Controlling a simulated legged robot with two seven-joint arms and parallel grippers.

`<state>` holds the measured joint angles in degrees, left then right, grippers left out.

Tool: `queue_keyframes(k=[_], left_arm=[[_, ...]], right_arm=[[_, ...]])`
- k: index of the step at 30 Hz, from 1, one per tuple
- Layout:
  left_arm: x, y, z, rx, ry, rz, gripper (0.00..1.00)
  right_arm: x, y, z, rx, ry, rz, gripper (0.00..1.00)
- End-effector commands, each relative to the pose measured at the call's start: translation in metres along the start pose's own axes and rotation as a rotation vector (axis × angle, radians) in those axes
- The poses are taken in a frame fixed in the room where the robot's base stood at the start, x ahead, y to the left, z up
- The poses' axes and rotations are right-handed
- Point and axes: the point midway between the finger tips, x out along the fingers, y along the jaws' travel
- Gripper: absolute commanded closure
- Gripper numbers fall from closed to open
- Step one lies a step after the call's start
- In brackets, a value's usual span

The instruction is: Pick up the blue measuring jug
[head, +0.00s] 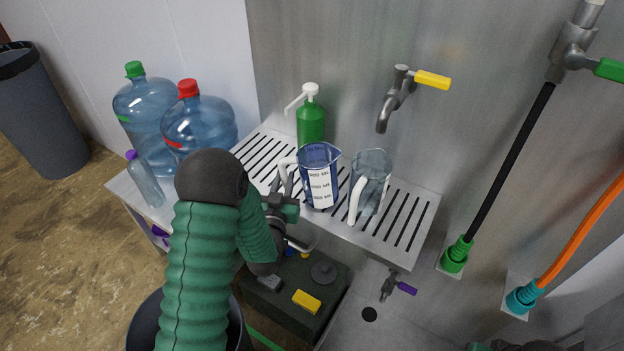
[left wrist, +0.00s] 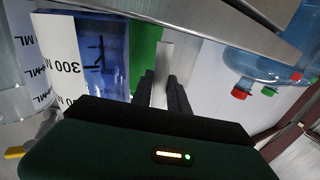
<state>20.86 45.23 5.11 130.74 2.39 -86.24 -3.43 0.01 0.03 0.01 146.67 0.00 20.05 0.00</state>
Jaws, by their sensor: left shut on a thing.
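The blue measuring jug (head: 320,178) stands upright on the slatted metal shelf (head: 425,205), its white handle (head: 286,163) towards the left. My left gripper (head: 284,184) reaches in from the front left and is shut on this handle. In the left wrist view the handle (left wrist: 164,72) sits between the two dark fingers (left wrist: 165,92), with the blue jug's body (left wrist: 114,52) just left of them. A clear jug (head: 371,172) with a white handle stands right of the blue one. Only a sliver of what looks like my right arm shows at the bottom edge; its jaws cannot be made out.
A green pump bottle (head: 311,125) stands close behind the blue jug. Large water bottles (head: 205,125) and a small purple-capped bottle (head: 146,180) stand at the shelf's left. A yellow-handled tap (head: 398,95) hangs above the clear jug. A dark green box (head: 285,300) lies below.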

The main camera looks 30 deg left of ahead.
Motion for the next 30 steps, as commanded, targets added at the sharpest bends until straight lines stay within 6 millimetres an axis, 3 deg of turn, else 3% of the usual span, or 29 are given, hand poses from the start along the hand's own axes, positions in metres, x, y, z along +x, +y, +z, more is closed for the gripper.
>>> queue_keyframes(k=[30], left_arm=[[-0.0022,0.0021,0.0048,0.009,-0.015,-0.004,1.0]], right_arm=[[0.0006,-0.0001,0.0002,0.0,0.0,0.0,0.57]])
